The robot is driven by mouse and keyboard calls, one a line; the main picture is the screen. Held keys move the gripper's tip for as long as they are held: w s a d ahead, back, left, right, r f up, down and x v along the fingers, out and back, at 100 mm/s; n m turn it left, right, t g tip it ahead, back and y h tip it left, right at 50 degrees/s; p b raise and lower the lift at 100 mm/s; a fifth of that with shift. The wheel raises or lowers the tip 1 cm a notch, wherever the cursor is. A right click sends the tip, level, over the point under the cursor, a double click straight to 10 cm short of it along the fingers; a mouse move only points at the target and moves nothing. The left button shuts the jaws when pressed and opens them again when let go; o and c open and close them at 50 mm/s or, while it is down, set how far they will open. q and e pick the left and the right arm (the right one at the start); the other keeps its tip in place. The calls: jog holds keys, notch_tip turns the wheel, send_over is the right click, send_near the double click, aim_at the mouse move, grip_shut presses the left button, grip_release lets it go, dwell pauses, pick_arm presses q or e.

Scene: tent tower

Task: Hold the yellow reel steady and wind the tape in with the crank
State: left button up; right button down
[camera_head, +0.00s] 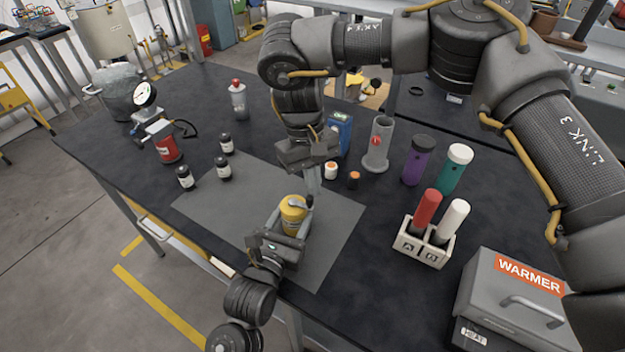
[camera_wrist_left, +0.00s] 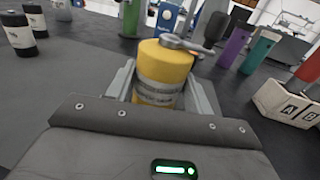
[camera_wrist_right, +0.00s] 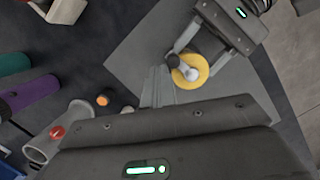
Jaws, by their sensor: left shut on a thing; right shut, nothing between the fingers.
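The yellow reel (camera_head: 292,217) stands upright on the grey mat, clamped between the fingers of my left gripper (camera_head: 286,236). In the left wrist view the reel (camera_wrist_left: 160,72) shows a grey band round its side.
Grey mat (camera_head: 335,225) is bare around the reel. Right are a rack (camera_head: 424,246) with red and white tubes and the warmer (camera_head: 520,300). Dark-capped bottles (camera_head: 223,168) stand left.

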pick_arm(q)
jog(key=shift+d, duration=0.1)
pick_arm(e)
jog(key=shift+d, duration=0.1)
dwell(0.6)
jog(key=shift+d, duration=0.7)
jog(key=shift+w, duration=0.15)
